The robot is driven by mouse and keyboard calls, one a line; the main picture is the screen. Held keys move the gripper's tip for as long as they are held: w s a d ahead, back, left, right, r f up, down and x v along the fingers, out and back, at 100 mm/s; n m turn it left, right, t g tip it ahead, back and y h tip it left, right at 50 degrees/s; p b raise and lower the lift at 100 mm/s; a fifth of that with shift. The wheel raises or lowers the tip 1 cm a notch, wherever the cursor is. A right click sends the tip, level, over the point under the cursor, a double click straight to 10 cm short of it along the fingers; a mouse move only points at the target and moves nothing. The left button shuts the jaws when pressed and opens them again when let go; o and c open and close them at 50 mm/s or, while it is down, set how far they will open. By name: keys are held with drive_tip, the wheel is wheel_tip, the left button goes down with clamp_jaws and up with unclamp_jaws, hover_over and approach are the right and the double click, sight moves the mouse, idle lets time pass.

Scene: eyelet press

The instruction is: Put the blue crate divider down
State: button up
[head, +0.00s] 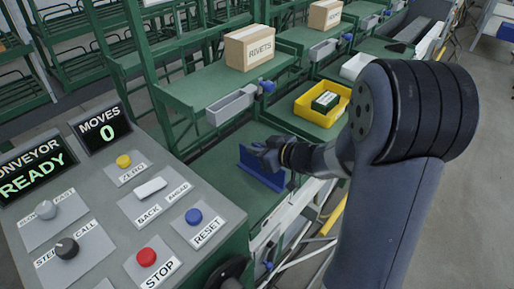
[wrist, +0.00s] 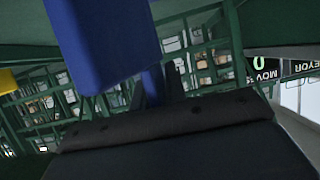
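The blue crate divider (head: 258,173) is an upright flat panel over the green lower shelf of the rack in the head view. My gripper (head: 268,156) is at its upper edge and appears shut on it. I cannot tell whether the divider's lower edge touches the shelf. In the wrist view the blue divider (wrist: 105,45) fills the upper left, close in front of the dark gripper body (wrist: 180,140). The fingertips are mostly hidden.
A yellow bin (head: 305,108) stands to the right of the divider. A RIVETS box (head: 249,47) sits on the upper shelf (head: 195,87), with a grey tray (head: 231,105) at its edge. The control panel (head: 125,215) stands at the left front. Green shelf (head: 215,165) is bare left of the divider.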

drive_tip(key=o, duration=0.3)
drive_tip(key=shift+d+r, duration=0.1)
drive_tip(key=shift+r, duration=0.15)
drive_tip(key=p+v, duration=0.2)
drive_tip(key=v, duration=1)
drive_tip(key=shift+f, duration=0.1)
